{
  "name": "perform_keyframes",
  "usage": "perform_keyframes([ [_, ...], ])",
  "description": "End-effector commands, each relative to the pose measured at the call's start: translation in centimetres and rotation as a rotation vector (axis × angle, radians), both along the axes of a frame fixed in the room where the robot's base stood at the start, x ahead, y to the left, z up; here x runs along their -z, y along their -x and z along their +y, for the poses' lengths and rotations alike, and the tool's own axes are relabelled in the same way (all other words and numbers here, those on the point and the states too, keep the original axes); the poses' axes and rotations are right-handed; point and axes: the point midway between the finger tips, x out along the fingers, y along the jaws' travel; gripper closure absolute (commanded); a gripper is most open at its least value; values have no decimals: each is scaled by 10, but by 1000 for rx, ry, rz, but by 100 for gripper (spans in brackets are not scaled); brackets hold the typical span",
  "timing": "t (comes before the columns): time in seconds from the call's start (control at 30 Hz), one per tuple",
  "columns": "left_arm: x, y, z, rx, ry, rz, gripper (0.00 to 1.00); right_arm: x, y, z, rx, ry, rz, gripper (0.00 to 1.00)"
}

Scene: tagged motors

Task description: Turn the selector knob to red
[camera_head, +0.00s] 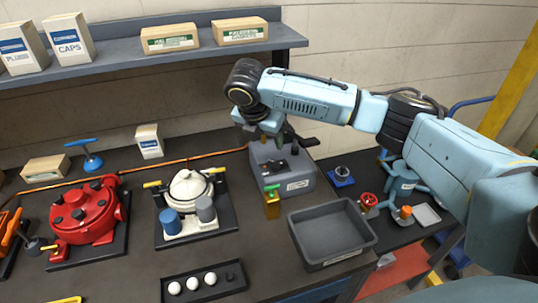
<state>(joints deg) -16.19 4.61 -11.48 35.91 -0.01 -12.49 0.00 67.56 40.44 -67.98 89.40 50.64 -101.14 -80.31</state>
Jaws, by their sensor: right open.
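A grey box (300,180) with a pale label on its front stands right of the middle of the bench. A dark knob-like part (273,166) sits on its top. It may be the selector knob; I cannot make out its pointer or any colour marks. My right gripper (277,137) hangs over the back of the box, pointing down, with its jaws open and nothing seen between them. It partly hides the box top, and I cannot tell whether it touches anything. My left gripper is not in view.
A brass block with a green top (272,204) stands in front of the box. A grey tray (332,232) is at its front right. A white motor (190,188) and a red motor (83,210) stand to the left. A shelf (140,47) runs behind.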

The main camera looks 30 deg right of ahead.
Motion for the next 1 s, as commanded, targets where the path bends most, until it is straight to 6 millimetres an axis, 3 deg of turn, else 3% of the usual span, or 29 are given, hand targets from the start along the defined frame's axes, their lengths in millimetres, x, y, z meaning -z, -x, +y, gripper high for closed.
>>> perform_keyframes([
  [0.1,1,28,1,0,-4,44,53,22,-4,-8,3,1,3,42],
  [0.2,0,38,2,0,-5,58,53,43,-8,-16,2,2,3,42],
  [0.33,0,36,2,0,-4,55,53,68,-13,-24,3,2,2,42],
  [0.5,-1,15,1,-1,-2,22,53,93,-19,-33,2,1,1,42],
  [0.63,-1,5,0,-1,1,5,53,104,-22,-36,1,-1,-1,42],
  [1.0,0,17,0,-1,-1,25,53,108,-23,-38,0,0,-1,42],
])
